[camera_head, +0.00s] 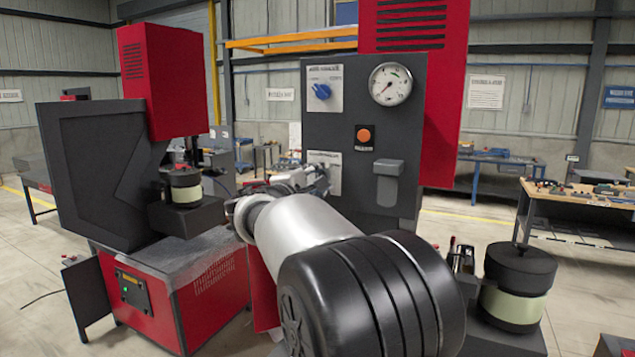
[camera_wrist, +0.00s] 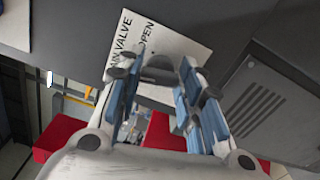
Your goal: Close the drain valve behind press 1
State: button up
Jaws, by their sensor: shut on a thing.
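The drain valve's white label plate (camera_wrist: 122,38) shows in the wrist view, with "VALVE" and "OPEN" readable and the rest covered. In the head view the lower white plate (camera_head: 326,157) on the grey press panel is mostly hidden by my gripper (camera_head: 318,180). In the wrist view my gripper (camera_wrist: 164,62) is shut on the dark valve handle (camera_wrist: 159,73), in front of the plate. Only part of the handle shows between the fingers, so its exact angle cannot be told.
Above the plate the panel has a blue knob (camera_head: 322,91), a gauge (camera_head: 390,84) and an orange button (camera_head: 364,135). A grey box (camera_head: 388,168) juts out right of the valve. Another red-and-black machine (camera_head: 160,80) stands left. A black-and-cream canister (camera_head: 515,300) stands at right.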

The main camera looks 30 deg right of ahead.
jog(key=shift+n+p, duration=0.9)
jog(key=shift+n, duration=2.4)
jog(key=o, duration=1.1)
jog(key=v, duration=1.2)
